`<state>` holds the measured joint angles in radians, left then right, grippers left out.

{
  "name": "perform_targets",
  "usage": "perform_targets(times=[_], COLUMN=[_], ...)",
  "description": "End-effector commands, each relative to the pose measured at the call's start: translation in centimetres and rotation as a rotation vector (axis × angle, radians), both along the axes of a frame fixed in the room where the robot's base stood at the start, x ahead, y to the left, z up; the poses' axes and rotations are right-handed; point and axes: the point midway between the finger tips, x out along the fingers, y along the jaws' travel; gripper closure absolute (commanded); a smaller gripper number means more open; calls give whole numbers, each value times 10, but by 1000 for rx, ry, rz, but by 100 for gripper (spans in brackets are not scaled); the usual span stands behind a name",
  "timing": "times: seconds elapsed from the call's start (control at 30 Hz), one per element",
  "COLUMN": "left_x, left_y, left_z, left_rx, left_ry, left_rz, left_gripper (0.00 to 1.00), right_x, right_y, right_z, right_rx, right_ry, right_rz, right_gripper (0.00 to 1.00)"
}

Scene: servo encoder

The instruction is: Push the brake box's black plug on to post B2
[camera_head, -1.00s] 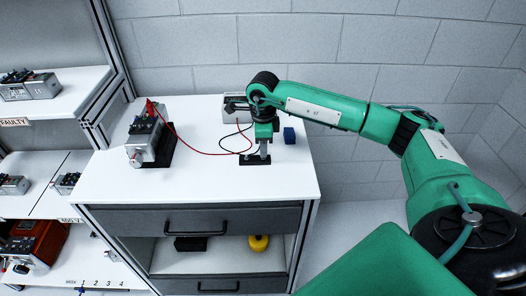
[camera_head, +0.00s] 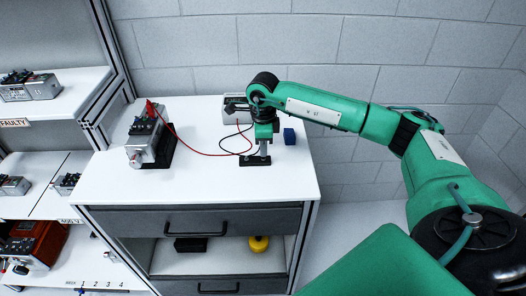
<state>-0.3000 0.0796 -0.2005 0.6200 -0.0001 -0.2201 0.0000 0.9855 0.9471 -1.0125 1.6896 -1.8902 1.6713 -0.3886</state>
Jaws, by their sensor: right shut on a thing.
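My right gripper (camera_head: 263,149) points straight down over a small black base (camera_head: 254,161) on the white worktop. Its fingers are close together, shut on what appears to be the black plug, which is too small and covered to make out. A black lead (camera_head: 228,142) loops from the grey brake box (camera_head: 232,112) toward the fingers. The brake box stands at the back, partly hidden by my right wrist. A silver motor unit (camera_head: 148,137) with dark posts on top stands at the left. A red plug (camera_head: 151,107) sits on it. Post labels, including B2, cannot be read. My left gripper is not in view.
A red lead (camera_head: 205,152) crosses the worktop from the motor unit toward the gripper. A blue block (camera_head: 289,136) stands just right of the gripper. The worktop's front (camera_head: 190,185) is clear. Shelves with more units (camera_head: 30,87) stand at the left.

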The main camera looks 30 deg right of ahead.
Motion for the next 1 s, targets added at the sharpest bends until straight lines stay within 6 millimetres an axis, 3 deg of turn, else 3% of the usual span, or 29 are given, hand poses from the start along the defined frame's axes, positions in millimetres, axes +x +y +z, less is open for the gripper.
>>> perform_targets(times=[1.0], left_x=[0], left_y=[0], left_z=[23], left_rx=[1], left_ry=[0], left_rz=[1], left_gripper=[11], right_x=[0], right_y=[0], right_z=[45], right_rx=[0], right_ry=[-1], right_rz=[0], right_gripper=[100])
